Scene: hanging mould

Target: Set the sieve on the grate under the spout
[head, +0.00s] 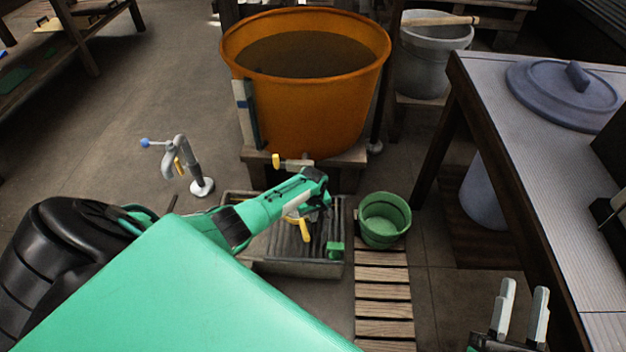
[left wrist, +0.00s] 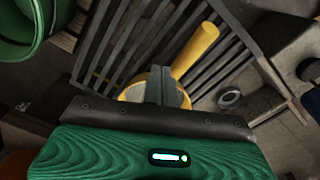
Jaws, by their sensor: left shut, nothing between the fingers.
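The sieve, with a yellow handle (head: 304,230) and a pale round bowl, lies on the dark slatted grate (head: 334,222) of a grey trough. In the left wrist view the sieve (left wrist: 195,52) shows its handle and part of its yellow rim; the fingers hide the rest. My left gripper (left wrist: 168,88) is shut and empty, pointing down over the sieve; I cannot tell whether it touches it. In the head view its wrist (head: 322,190) is above the grate. The spout (head: 293,162) with a yellow tap is low on the orange tub. My right gripper (head: 522,312) is open and empty at the lower right.
The orange tub (head: 350,99) stands on a wooden stand behind the grate. A green bucket (head: 384,240) stands right of the grate on a slatted walkway (head: 384,292). A clamp-like stand (head: 201,187) is at left. A table (head: 510,150) with a blue-grey lid fills the right.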

